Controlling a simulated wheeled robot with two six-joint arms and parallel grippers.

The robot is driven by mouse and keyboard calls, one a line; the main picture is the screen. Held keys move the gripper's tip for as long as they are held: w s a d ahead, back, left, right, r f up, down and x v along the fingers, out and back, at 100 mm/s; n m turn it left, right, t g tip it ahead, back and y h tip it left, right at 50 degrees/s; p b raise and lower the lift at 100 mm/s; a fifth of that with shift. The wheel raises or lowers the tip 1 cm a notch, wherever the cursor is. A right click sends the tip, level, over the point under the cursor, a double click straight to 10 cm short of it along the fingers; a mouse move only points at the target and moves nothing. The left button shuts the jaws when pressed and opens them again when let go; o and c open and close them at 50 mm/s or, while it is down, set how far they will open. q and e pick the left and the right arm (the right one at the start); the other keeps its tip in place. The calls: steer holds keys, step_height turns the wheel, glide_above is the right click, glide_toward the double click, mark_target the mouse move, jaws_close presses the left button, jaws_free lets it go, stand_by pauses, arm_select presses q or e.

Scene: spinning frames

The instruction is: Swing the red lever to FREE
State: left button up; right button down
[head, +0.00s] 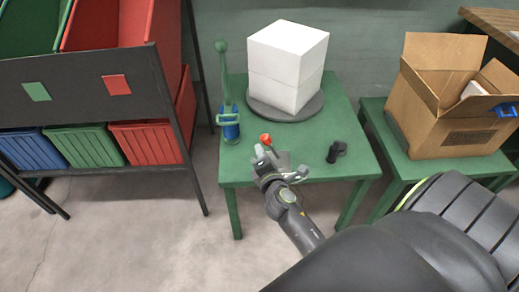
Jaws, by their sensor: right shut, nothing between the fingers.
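A small red knob (266,140), which appears to be the red lever's end, shows just beyond my right gripper on the green table (235,170). My right gripper (265,157) is shut and empty, low over the front of the table. It hides whatever lies below the knob, and I cannot tell whether it touches the lever. No FREE marking can be read. A white block (288,65) stands on a round grey turntable (258,106) at the back of the table. My left gripper is not in view.
A green upright tool with a blue body (229,125) stands at the table's left edge. A small black object (336,151) is right of my gripper. A cardboard box (430,130) stands on another green table at right. A bin rack (85,95) is at left.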

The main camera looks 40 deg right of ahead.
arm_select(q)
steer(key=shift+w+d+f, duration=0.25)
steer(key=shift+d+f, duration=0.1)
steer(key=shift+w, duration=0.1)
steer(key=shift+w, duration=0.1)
